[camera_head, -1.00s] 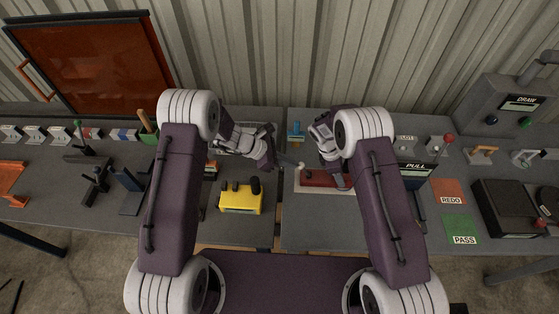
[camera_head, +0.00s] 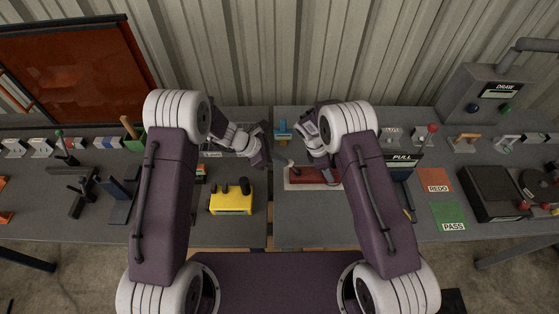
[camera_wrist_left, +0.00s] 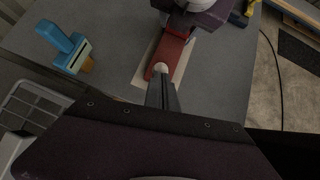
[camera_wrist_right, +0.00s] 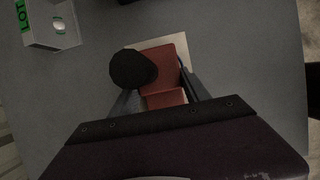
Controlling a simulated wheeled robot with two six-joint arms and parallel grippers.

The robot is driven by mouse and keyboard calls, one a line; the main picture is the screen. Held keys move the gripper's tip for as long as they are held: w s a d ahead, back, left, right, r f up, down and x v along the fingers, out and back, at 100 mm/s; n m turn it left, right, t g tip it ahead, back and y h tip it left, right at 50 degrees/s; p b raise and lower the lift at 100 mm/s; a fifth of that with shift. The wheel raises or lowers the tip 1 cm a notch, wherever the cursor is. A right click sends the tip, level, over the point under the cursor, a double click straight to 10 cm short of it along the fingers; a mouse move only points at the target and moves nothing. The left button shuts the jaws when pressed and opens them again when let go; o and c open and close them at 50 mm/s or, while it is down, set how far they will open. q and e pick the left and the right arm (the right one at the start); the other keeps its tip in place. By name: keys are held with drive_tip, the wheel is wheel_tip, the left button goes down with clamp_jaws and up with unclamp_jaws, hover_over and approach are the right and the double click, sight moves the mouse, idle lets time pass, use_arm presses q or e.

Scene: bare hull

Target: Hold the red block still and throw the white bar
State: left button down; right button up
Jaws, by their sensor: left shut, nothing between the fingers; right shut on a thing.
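The red block (camera_head: 305,175) lies on a pale plate (camera_head: 290,185) on the grey bench, in the middle of the head view. My right gripper (camera_head: 325,172) is shut on the red block; in the right wrist view its fingers flank the block (camera_wrist_right: 172,55). The white bar (camera_head: 291,163) shows only as a small pale knob at the block's left end; in the left wrist view its rounded end (camera_wrist_left: 160,68) meets my fingertips. My left gripper (camera_head: 276,162) is shut and empty beside this end. I cannot tell whether they touch. A dark round shape partly covers the block in the right wrist view.
A yellow box with black knobs (camera_head: 231,204) stands front left of the block. A blue-handled tool (camera_head: 283,130) stands behind it. The PULL unit (camera_head: 402,165) is to the right, with REDO (camera_head: 435,180) and PASS (camera_head: 448,215) pads beyond.

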use_arm(q)
drive_tip(key=shift+d+r+y, duration=0.3)
drive_tip(key=shift+d+y, duration=0.2)
drive_tip(key=shift+d, duration=0.05)
drive_tip(key=shift+d+r+y, duration=0.3)
drive_tip(key=shift+d+y, duration=0.2)
drive_tip(key=shift+d+r, duration=0.2)
drive_tip(key=shift+d, duration=0.45)
drive_tip(key=shift+d+r, duration=0.15)
drive_tip(key=shift+d, duration=0.45)
drive_tip(key=shift+r, duration=0.15)
